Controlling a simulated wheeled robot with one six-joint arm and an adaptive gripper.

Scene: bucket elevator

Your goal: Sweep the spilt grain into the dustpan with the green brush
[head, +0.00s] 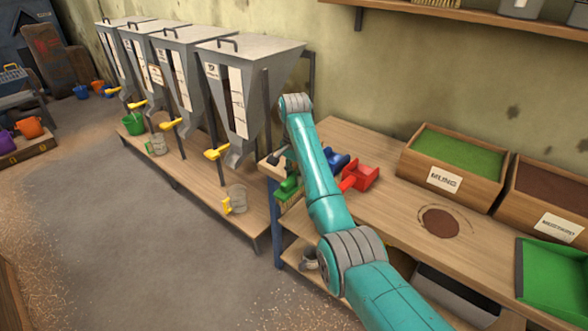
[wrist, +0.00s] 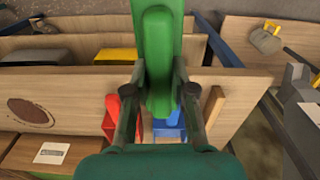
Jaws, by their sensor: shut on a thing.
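My gripper (wrist: 160,88) is shut on the green brush (wrist: 157,50), with one finger on each side of its handle. In the head view the brush (head: 288,188) is at the left end of the workbench (head: 400,262), partly hidden by my arm. A green tray-like object (head: 553,285), possibly the dustpan, is at the bench's right, cut by the frame edge.
A red scoop (head: 362,176) and a blue scoop (head: 338,160) sit close beside the brush. Two wooden boxes (head: 446,180) with green and brown contents stand along the wall. Grey hoppers (head: 240,90) stand left of the bench. The bench around the brown patch is clear.

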